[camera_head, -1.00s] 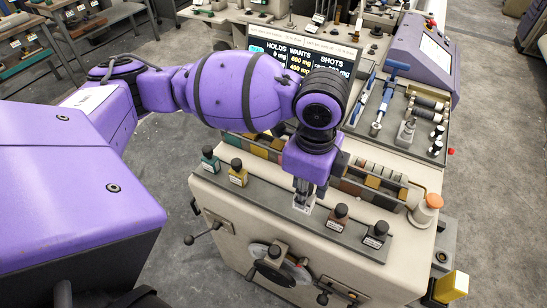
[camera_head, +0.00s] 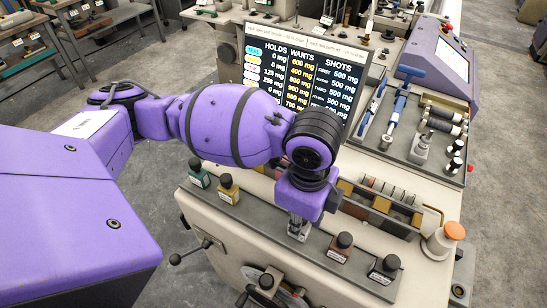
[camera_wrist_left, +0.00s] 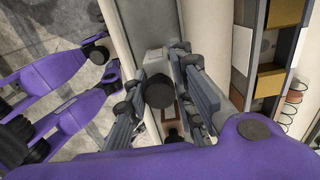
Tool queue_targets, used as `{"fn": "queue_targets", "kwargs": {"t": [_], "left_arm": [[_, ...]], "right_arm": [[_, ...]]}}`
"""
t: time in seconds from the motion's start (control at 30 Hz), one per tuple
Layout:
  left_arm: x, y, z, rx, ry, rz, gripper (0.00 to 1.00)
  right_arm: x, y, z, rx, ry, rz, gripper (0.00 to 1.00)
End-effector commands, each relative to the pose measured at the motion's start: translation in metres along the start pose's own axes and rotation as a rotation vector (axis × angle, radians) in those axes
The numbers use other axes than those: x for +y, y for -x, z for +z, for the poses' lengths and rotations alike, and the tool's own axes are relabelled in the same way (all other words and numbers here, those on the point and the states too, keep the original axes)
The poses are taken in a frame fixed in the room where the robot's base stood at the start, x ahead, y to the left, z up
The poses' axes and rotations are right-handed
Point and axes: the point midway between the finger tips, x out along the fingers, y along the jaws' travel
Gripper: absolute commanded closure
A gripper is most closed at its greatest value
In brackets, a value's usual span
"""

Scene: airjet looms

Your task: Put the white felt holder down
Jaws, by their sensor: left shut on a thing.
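The white felt holder (camera_head: 299,236) is a small pale bottle-like piece, mostly hidden by the fingers in the head view. In the left wrist view its dark round cap (camera_wrist_left: 159,93) shows between the fingers. My left gripper (camera_head: 298,226) points down and is shut on it, at the grey front ledge (camera_head: 270,223) of the machine. It lines up with the row of bottles there, between the yellow one and the brown one. I cannot tell whether its base touches the ledge. My right gripper is not in view.
On the ledge stand a teal bottle (camera_head: 199,174), a yellow bottle (camera_head: 228,190), a brown bottle (camera_head: 341,247) and a black bottle (camera_head: 384,269).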

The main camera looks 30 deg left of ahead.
Motion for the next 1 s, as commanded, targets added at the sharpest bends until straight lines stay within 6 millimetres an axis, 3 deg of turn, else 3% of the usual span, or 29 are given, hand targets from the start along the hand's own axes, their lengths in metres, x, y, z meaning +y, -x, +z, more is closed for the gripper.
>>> {"fn": "queue_targets", "kwargs": {"t": [0.03, 0.07, 0.2, 0.57, 0.67, 1.0], "left_arm": [[-0.001, 0.000, 0.000, 0.000, -0.001, -0.003, 1.00], [-0.001, -0.001, 0.000, 0.000, -0.001, -0.003, 0.76], [-0.001, -0.001, 0.000, 0.000, -0.001, -0.003, 0.58], [-0.001, 0.003, -0.001, 0.001, -0.001, -0.004, 0.58], [-0.002, 0.015, -0.001, 0.000, -0.001, -0.008, 0.58], [-0.002, 0.089, -0.001, 0.000, -0.001, -0.011, 0.58]], "right_arm": [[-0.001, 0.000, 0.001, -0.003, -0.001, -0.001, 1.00], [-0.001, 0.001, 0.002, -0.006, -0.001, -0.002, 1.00], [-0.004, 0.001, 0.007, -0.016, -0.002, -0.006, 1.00], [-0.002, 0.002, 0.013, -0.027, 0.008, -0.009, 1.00], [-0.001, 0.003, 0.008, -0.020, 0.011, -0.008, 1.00], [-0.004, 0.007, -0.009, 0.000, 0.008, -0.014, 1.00]]}}
